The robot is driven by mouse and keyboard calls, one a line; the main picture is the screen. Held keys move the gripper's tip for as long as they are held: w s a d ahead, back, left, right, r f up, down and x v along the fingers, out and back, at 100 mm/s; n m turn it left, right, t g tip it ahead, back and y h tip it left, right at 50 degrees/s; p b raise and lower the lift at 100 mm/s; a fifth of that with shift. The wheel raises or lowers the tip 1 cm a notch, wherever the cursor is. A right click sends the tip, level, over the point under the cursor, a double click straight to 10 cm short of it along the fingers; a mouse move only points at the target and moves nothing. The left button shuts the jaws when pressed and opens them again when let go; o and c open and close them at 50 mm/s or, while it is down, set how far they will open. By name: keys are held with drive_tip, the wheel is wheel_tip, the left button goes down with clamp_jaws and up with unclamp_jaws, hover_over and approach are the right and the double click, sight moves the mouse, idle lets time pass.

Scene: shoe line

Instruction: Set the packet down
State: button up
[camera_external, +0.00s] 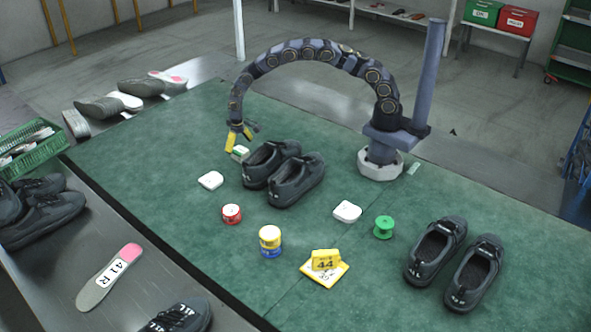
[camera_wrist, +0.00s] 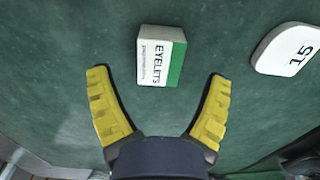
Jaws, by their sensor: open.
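The packet (camera_wrist: 155,55) is a small white and green box marked "EYELETS". It lies on the green mat (camera_wrist: 55,45) in the wrist view, beyond and between my fingertips, with mat showing all around it. In the external view the packet (camera_external: 240,152) lies left of the middle pair of dark shoes (camera_external: 285,172). My gripper (camera_wrist: 160,82) has its yellow fingers spread wide and empty. In the external view my gripper (camera_external: 238,138) is low, close to the packet, and partly overlaps it in the picture.
A red spool (camera_external: 231,214), yellow-blue tins (camera_external: 270,241), a green spool (camera_external: 383,227), yellow number cards (camera_external: 325,267) and another shoe pair (camera_external: 455,265) stand nearer the front.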

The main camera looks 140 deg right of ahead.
sight(240, 150)
wheel_tip(240, 150, up, 8)
drive_tip(key=a+r+n, duration=0.3)
drive_tip(key=a+r, duration=0.2)
drive_tip(key=a, duration=0.4)
drive_tip(key=w+a+r+n+g, duration=0.1)
drive_tip(key=a+r+n, duration=0.3)
drive_tip(key=a, duration=0.5)
drive_tip(key=a+r+n, duration=0.2)
drive_tip(key=a+r, duration=0.5)
drive_tip(key=a, duration=0.1)
drive_tip(key=s+a+r+n, duration=0.2)
drive_tip(key=s+a+n, duration=0.7)
drive_tip(key=s+a, duration=0.8)
drive_tip(key=shift+r+g, duration=0.2)
drive_tip(key=shift+g, duration=0.1)
drive_tip(key=shift+s, duration=0.1)
